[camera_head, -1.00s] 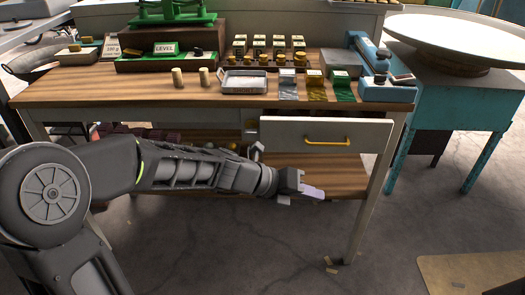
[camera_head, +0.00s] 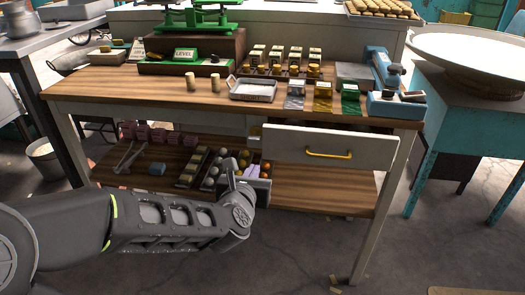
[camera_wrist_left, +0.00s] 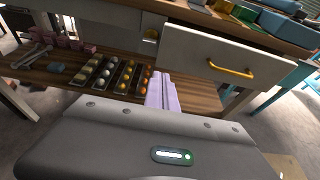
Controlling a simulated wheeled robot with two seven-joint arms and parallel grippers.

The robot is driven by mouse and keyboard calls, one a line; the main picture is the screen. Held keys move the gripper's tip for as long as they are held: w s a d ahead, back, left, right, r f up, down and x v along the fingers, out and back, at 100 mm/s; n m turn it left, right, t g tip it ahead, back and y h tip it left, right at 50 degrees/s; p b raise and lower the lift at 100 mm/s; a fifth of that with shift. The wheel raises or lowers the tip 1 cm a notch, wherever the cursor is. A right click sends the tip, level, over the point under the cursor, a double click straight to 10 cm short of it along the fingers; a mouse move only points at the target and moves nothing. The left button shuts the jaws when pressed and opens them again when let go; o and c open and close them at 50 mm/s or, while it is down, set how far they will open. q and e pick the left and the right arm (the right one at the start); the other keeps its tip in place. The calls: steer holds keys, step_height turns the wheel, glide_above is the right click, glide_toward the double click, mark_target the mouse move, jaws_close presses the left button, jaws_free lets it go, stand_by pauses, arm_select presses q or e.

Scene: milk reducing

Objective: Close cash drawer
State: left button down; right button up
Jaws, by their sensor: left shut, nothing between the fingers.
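The cash drawer (camera_head: 330,147) has a pale grey front with a yellow handle (camera_head: 328,154), under the right part of the wooden table top. A dark gap shows above its front, so it stands somewhat pulled out. It also shows in the left wrist view (camera_wrist_left: 205,50), at the upper right. My left gripper (camera_head: 253,171) is below and to the left of the drawer front, apart from it. Its lavender fingers (camera_wrist_left: 161,92) are together with nothing between them. My right gripper is not in view.
The table top (camera_head: 130,88) holds a green scale (camera_head: 192,68), a metal tray (camera_head: 253,90) and a blue device (camera_head: 397,100). A lower shelf (camera_head: 310,190) carries trays of coloured balls. The shelf under the drawer is mostly bare. A teal stand (camera_head: 465,130) is at right.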

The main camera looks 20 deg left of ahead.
arm_select(q)
steer(key=w, duration=0.1)
glide_toward(265, 147)
steer(key=w+f, duration=0.2)
steer(key=shift+w+a+r+p, duration=0.1)
steer(key=shift+w+a, duration=0.2)
steer(key=shift+w, duration=0.35)
steer(key=shift+w+a+f+p, duration=0.1)
steer(key=shift+w+a, duration=0.15)
steer(key=shift+w, duration=0.45)
steer(key=shift+w+a+r+p, duration=0.1)
steer(key=shift+w+a, duration=0.2)
steer(key=shift+w, duration=0.35)
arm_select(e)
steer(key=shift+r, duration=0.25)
